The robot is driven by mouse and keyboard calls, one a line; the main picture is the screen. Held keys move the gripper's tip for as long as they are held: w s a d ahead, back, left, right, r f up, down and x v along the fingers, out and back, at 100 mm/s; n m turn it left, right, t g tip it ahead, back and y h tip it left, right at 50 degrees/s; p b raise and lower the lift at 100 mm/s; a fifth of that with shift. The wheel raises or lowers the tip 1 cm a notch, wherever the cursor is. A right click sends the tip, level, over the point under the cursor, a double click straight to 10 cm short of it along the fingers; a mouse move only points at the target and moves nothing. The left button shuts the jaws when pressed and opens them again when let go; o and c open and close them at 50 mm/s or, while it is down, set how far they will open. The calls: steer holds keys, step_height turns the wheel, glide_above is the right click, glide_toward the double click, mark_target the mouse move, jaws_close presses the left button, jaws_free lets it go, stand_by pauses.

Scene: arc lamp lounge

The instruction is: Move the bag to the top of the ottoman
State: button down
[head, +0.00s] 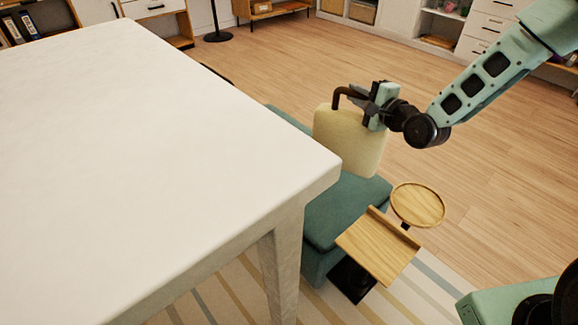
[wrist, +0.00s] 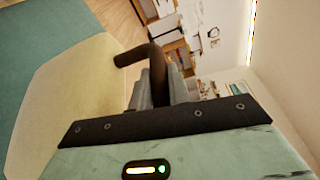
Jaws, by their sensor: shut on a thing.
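The bag (head: 347,142) is pale yellow with a dark brown handle. In the head view it is upright over the teal ottoman (head: 345,205), behind the white table's corner. My gripper (head: 362,96) is shut on the bag's handle at its upper right. In the wrist view the bag's pale side (wrist: 75,95) fills the left, and the dark handle (wrist: 136,55) runs between my fingers (wrist: 160,82). The teal surface (wrist: 45,45) shows beyond the bag. I cannot tell whether the bag's bottom touches the ottoman's top.
A large white table (head: 150,130) fills the left, its corner close to the bag. A small wooden side table (head: 380,245) with a round tray (head: 418,204) stands in front of the ottoman. The wood floor (head: 480,150) to the right is open. Shelves and drawers line the back.

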mark_target(367, 139)
steer(key=shift+w+a+f+n+g+y+b, duration=0.15)
steer(key=shift+w+a+n+y+b, duration=0.1)
steer(key=shift+a+b, duration=0.45)
steer(key=shift+w+a+f+n+g+y+b, duration=0.2)
steer(key=shift+a+b, duration=0.25)
steer(key=shift+b, duration=0.35)
steer(key=shift+f+b, duration=1.3)
steer(key=shift+f, duration=3.35)
steer(key=shift+w, duration=0.1)
steer(key=shift+f, duration=0.2)
steer(key=c, duration=1.3)
jaws_free()
steer(key=shift+r, duration=0.15)
steer(key=shift+s+d, duration=0.15)
steer(key=shift+s, duration=0.15)
steer(key=p+v, duration=0.2)
steer(key=v, duration=0.9)
steer(key=shift+s+d, duration=0.15)
steer(key=shift+s, duration=0.05)
